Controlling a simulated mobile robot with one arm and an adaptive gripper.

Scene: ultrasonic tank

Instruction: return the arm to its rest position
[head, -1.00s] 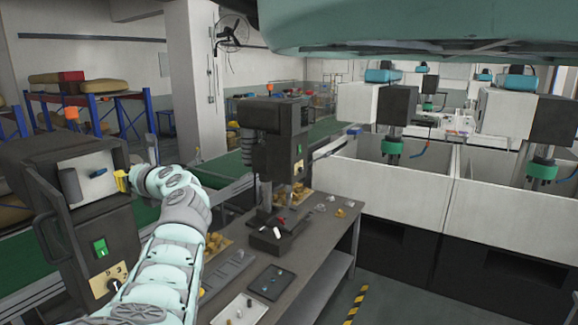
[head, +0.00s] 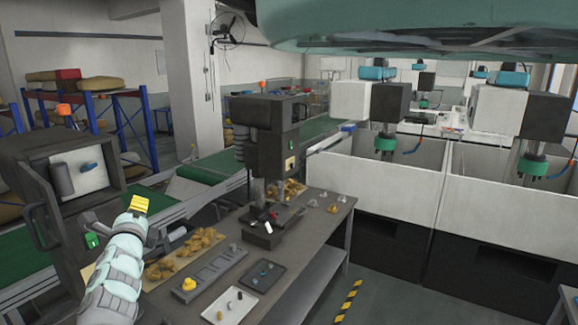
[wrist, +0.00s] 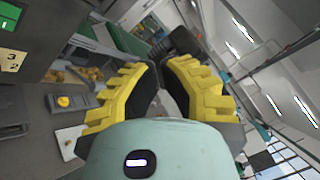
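My gripper (head: 139,203) shows at the lower left of the head view, with its yellow fingertips pointing up. It is in front of the dark machine with the open door, above the left end of the workbench. In the wrist view its two yellow-ridged fingers (wrist: 160,72) stand apart with a gap between the tips. Nothing is held between them. My pale green arm (head: 112,275) rises from the bottom left edge of the head view, and its lower part is out of frame.
The dark machine (head: 60,165) stands close on the left. The workbench (head: 318,232) carries a press (head: 272,135), a white tray (head: 247,301), a dark tray (head: 247,285) and a grey fixture (head: 222,268) with a yellow part (head: 189,283). White tanks (head: 385,190) stand right.

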